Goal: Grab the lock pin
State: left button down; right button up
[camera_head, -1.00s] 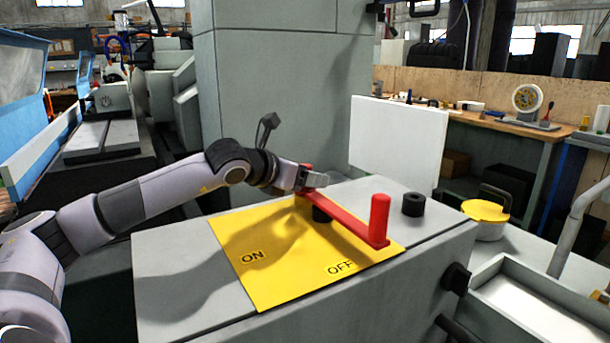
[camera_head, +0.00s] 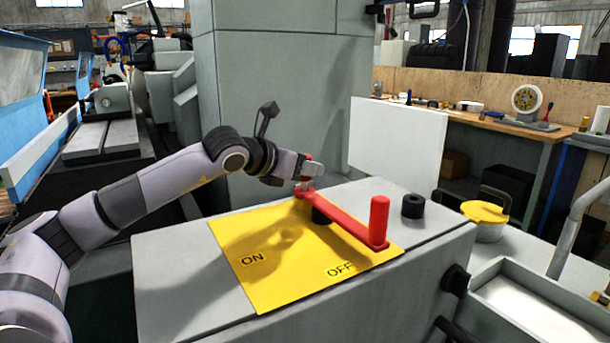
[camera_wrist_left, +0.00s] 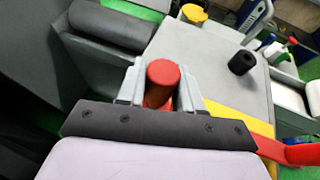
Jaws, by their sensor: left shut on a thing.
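The lock pin has a red head (camera_wrist_left: 163,73), which sits between the two fingers of my left gripper (camera_wrist_left: 160,90) in the left wrist view. In the head view my left gripper (camera_head: 304,174) is shut on the pin, above the far end of the red lever (camera_head: 345,218). A short grey stem shows between the gripper and the lever end; I cannot tell whether its tip is still in the lever. The lever lies across the yellow ON/OFF plate (camera_head: 260,270), with its upright red handle (camera_head: 379,218) at the OFF side. My right gripper is not in view.
A black knob (camera_head: 413,205) stands on the grey housing (camera_head: 170,275) right of the handle. A white panel (camera_head: 397,145) rises behind it. A yellow-lidded container (camera_head: 485,215) and a grey tray (camera_head: 520,300) are at the right.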

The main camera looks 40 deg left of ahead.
pick_arm(q)
notch_tip(320, 180, up, 18)
jog(key=p, duration=0.4)
jog(key=shift+f, duration=0.15)
